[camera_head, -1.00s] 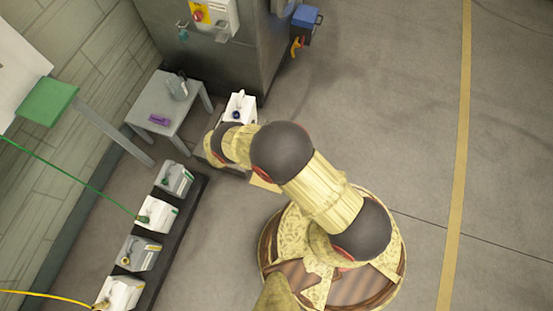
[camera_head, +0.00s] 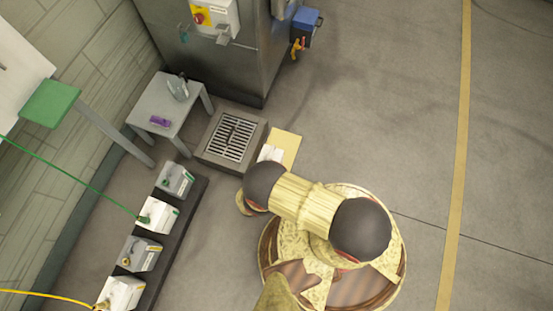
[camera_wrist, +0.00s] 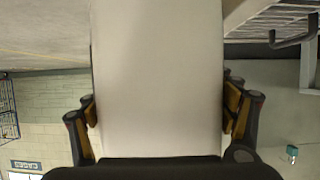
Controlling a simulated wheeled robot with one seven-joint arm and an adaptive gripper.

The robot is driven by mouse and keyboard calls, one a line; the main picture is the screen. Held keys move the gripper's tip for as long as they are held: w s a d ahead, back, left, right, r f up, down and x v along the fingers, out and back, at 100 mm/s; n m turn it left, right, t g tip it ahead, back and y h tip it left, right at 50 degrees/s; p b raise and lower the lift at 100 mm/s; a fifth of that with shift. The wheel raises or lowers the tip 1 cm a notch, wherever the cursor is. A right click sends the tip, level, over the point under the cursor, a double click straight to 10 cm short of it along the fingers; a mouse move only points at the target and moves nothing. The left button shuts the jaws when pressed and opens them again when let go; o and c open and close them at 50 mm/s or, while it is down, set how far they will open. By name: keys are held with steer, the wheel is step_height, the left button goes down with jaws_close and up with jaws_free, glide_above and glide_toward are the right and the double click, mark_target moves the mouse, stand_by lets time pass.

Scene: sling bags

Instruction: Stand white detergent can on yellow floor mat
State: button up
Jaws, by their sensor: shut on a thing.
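The white detergent can (camera_wrist: 157,60) fills the middle of the wrist view as a plain pale surface. My gripper (camera_wrist: 162,108) is shut on it, with a finger on each side. In the head view only a white part of the can (camera_head: 269,153) shows beside my arm, overlapping the yellow floor mat (camera_head: 288,145). I cannot tell whether the can touches the mat. My arm hides my gripper and the rest of the can in the head view.
A floor box with a metal grate (camera_head: 230,140) lies left of the mat. A black rack (camera_head: 178,232) holds several cans further left. A grey stool (camera_head: 168,105) stands by the wall, and a steel cabinet (camera_head: 245,65) is behind. The floor to the right is clear.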

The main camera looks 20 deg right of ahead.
steer(key=b+x, duration=0.1)
steer(key=x, duration=0.2)
steer(key=b+x, duration=0.1)
steer(key=x, duration=0.2)
steer(key=b+x, duration=0.2)
steer(key=x, duration=0.1)
steer(key=shift+w+f, duration=0.35)
steer(key=shift+f, duration=0.15)
steer(key=w+d+f+b, duration=0.2)
steer(key=w+f+b, duration=0.2)
steer(key=f+b, duration=0.2)
step_height(320, 180, down, 2)
steer(key=shift+f, duration=0.2)
steer(key=o, duration=1.3)
steer(key=shift+d, duration=0.15)
steer(key=shift+o, duration=0.4)
